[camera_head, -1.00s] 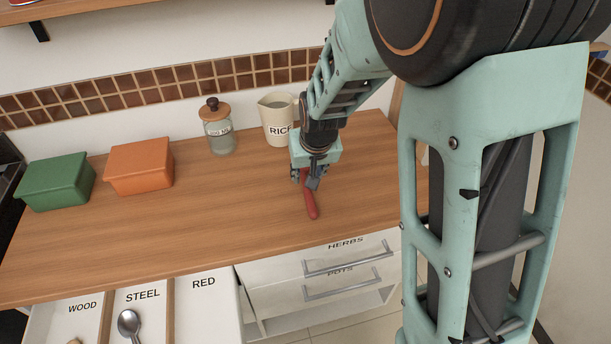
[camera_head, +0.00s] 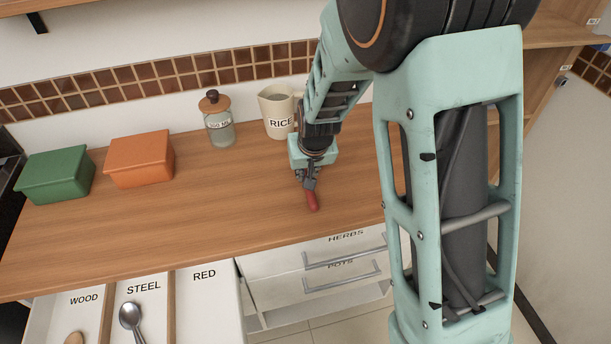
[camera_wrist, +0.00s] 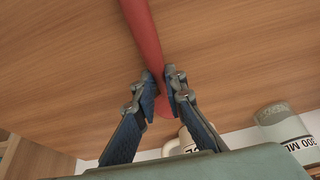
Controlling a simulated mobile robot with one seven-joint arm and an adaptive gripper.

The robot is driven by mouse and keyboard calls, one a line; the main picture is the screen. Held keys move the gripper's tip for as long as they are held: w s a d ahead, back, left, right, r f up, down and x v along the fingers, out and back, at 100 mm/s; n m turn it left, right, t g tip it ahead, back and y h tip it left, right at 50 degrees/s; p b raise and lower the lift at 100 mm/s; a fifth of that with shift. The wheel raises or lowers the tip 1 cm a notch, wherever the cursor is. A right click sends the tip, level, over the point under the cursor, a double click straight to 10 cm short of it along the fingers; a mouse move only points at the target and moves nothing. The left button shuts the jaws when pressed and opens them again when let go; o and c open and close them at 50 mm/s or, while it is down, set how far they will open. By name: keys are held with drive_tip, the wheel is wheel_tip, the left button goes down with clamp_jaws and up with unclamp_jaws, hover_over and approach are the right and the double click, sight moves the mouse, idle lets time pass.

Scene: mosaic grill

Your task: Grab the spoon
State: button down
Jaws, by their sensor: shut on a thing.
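A red utensil, apparently the spoon (camera_head: 312,201), shows its handle pointing towards the counter's front edge. My gripper (camera_head: 309,183) is over the right part of the wooden counter and is shut on it. In the wrist view the red spoon (camera_wrist: 146,35) runs from the top edge down between both fingers of my gripper (camera_wrist: 158,88). I cannot tell whether the spoon touches the counter. A steel spoon (camera_head: 130,317) lies in the drawer section marked STEEL.
An open drawer at lower left has sections marked WOOD, STEEL and RED (camera_head: 203,300); the RED one looks empty. A wooden utensil (camera_head: 75,339) is in WOOD. Green (camera_head: 57,177) and orange boxes (camera_head: 140,160), a glass jar (camera_head: 219,128) and a RICE jug (camera_head: 277,112) stand behind.

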drive_tip(key=shift+r, duration=0.2)
drive_tip(key=shift+r+p, duration=0.6)
wheel_tip(320, 180, up, 2)
drive_tip(key=shift+r+p, duration=0.1)
drive_tip(key=shift+p, duration=0.75)
drive_tip(key=s+a+r+p, duration=0.4)
drive_tip(key=s+r+p, duration=0.5)
drive_tip(key=s+p, duration=0.2)
drive_tip(key=shift+s, duration=1.1)
